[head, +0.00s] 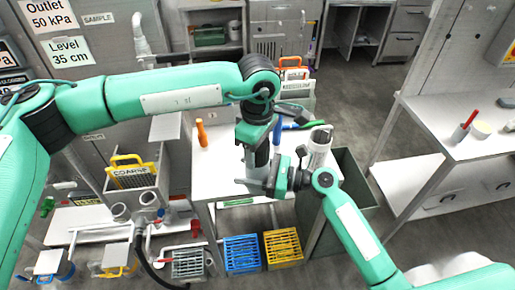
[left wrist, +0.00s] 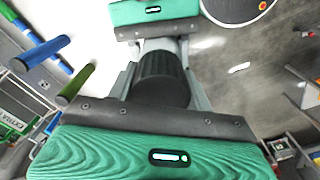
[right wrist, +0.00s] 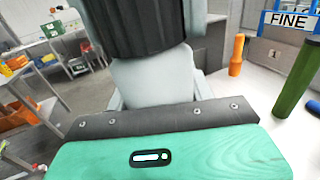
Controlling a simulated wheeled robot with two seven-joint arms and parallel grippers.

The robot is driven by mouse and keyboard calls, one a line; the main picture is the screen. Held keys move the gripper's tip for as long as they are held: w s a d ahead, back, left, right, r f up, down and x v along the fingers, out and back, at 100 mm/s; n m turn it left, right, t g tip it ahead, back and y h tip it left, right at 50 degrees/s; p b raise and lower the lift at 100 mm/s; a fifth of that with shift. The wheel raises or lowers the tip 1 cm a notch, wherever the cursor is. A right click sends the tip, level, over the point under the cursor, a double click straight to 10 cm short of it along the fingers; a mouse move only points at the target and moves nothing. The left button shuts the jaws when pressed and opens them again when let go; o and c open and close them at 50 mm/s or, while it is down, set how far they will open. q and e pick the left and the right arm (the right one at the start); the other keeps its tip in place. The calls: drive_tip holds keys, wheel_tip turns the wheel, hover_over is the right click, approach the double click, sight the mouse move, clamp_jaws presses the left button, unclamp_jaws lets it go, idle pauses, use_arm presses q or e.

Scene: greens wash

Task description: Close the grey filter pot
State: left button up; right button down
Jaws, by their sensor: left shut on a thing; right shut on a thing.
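The grey filter pot's body (right wrist: 150,82) is a plain pale grey cylinder. My right gripper (right wrist: 155,100) is shut on it in the right wrist view. A black ribbed cap (right wrist: 135,25) is just above the body there; I cannot tell whether it is seated or only close over it. My left gripper (left wrist: 160,85) is shut on the black ribbed cap (left wrist: 162,78) in the left wrist view. In the head view, my left gripper (head: 257,160) points down from above and my right gripper (head: 272,182) comes from the right. The grippers mostly hide the pot.
The pot is over a white bench top (head: 222,160). An orange handle (head: 202,133) stands at the left of the bench. A pale cylinder (head: 319,148) stands at the right. A blue handle (right wrist: 312,106) and green handle (right wrist: 297,78) are nearby. Blue (head: 242,253) and yellow baskets (head: 283,247) are below.

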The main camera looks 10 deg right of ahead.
use_arm(q)
drive_tip(key=m, duration=0.6)
drive_tip(key=shift+w, duration=0.1)
drive_tip(key=o, duration=1.2)
drive_tip(key=shift+c, duration=0.2)
wheel_tip(320, 180, up, 12)
